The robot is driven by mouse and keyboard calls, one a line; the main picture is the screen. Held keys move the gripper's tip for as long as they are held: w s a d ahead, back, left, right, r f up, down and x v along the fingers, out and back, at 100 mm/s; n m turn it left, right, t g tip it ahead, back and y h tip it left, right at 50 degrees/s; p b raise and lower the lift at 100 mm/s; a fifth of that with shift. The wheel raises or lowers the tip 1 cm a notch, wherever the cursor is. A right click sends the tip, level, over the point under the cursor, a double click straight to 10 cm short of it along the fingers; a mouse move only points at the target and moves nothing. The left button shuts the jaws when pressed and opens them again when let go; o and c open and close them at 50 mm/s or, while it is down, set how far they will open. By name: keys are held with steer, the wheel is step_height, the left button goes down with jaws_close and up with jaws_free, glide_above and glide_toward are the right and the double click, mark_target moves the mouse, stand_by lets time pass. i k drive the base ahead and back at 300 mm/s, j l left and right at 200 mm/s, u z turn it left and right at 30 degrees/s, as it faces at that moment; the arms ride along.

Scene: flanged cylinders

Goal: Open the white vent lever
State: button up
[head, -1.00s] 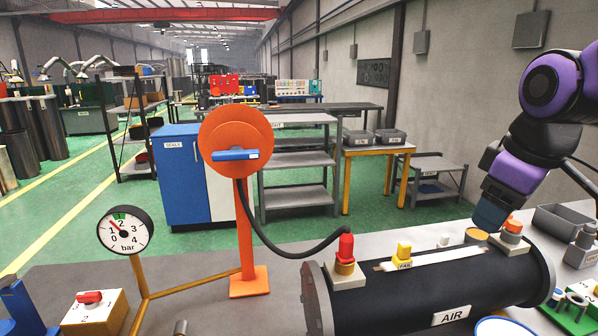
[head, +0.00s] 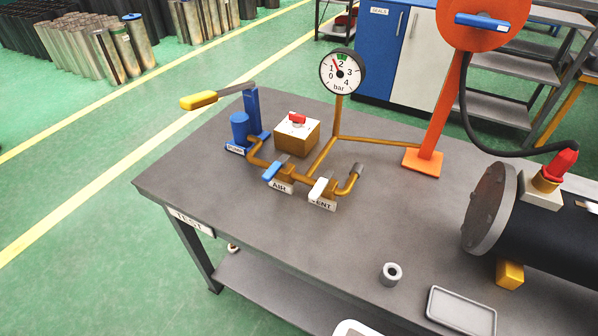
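The white vent lever (head: 318,189) sits on a brass valve on the grey test bench, just above the label VENT (head: 322,204). It looks short and slanted; I cannot tell its exact angle to the pipe. A blue lever (head: 275,168) stands to its left above the label AIR (head: 281,187). The round gauge (head: 342,71) stands behind on a brass pipe, its needle pointing up and left near 1. My gripper is out of the picture now.
A hand pump (head: 242,130) with a yellow-ended handle and a box with a red knob (head: 297,133) stand behind the valves. An orange stand (head: 427,140) and a black flanged cylinder (head: 545,222) are to the right. A grey ring (head: 390,273) and tray (head: 461,310) lie in front.

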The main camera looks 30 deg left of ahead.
mark_target(316, 192)
steer(key=k+u, duration=0.1)
steer(key=u, duration=0.25)
steer(key=j+u, duration=0.1)
steer(key=u, duration=0.3)
steer(key=k+j+u, duration=0.1)
steer(key=u, duration=0.25)
